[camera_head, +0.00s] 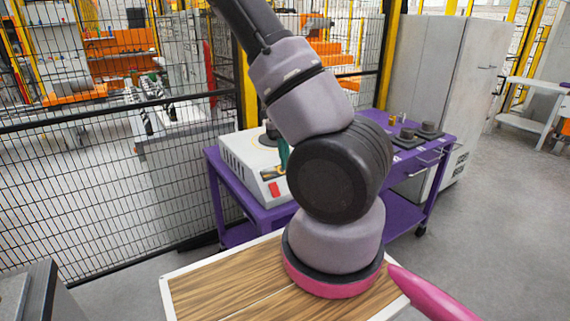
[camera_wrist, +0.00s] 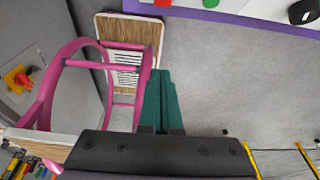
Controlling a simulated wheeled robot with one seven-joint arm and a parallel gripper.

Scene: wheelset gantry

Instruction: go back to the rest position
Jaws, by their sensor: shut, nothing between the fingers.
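My gripper (camera_wrist: 159,75) shows in the wrist view as two green fingers pressed together, with nothing between them. It points down over the grey floor, beside the wooden, white-edged top of my own base. In the head view my arm bends over that top and hides most of the gripper. A small green part shows left of the arm's big joint, in front of the white machine (camera_head: 245,165); I cannot tell if it is a finger.
A purple cart (camera_head: 400,212) carries the white machine and dark round parts (camera_head: 407,134). The cart's edge shows at the top of the wrist view (camera_wrist: 230,16). A mesh fence (camera_head: 95,190) stands left, a grey cabinet (camera_head: 440,80) behind. Floor at right (camera_head: 500,230) is clear.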

